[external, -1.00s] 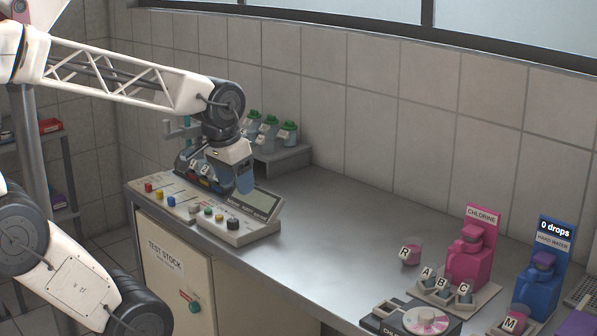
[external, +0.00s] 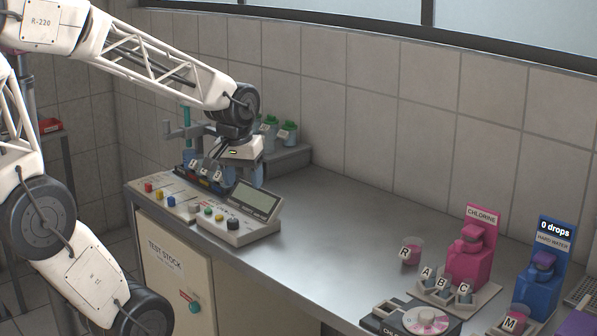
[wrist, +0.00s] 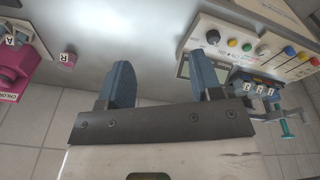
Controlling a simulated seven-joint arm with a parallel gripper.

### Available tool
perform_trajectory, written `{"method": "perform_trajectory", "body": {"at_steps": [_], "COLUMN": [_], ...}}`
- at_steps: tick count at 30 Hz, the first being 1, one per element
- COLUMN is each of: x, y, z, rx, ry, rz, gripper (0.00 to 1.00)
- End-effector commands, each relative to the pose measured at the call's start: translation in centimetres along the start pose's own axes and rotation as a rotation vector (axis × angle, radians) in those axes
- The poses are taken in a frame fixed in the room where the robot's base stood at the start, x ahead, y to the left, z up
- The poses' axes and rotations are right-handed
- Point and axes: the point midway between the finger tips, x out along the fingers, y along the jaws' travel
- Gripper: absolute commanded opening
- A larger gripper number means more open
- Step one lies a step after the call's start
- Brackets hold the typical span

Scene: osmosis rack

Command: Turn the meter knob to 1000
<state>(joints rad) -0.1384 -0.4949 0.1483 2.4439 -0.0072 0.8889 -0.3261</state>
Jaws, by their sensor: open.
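The meter (external: 240,225) is a pale console on the left part of the bench, with a tilted grey display (external: 256,201) whose text is too small to read. Its black knob (external: 233,224) sits at the front right of the panel and shows in the wrist view (wrist: 212,37) at upper right. Which way the knob points cannot be told. My gripper (external: 245,178) is open and empty, fingers down, above and behind the display. In the wrist view its blue fingers (wrist: 160,65) are apart with only bench between them, and the knob lies beyond the right finger, untouched.
Small labelled cups (external: 206,171) stand close behind the meter, beside a teal-handled stand (external: 187,125). Green-capped bottles (external: 287,132) are on a rear shelf. Pink chlorine (external: 472,250) and blue hard water (external: 541,285) dispensers stand at right. The bench middle is clear.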

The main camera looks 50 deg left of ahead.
Motion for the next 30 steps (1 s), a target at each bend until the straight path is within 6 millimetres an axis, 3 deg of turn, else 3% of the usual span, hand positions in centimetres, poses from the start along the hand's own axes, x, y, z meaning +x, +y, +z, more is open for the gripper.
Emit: {"method": "perform_trajectory", "body": {"at_steps": [6, 15, 22, 30], "x": [3.4, 8.6, 11.6, 12.4], "y": [-2.5, -7.2, -10.1, -11.0], "z": [-4.5, -9.6, -11.8, -12.4], "rx": [-0.303, -0.713, -0.930, -0.995], "ry": [-0.041, -0.083, -0.101, -0.105], "rz": [-0.035, -0.085, -0.115, -0.123], "gripper": [0.59, 0.59, 0.59, 0.59]}}
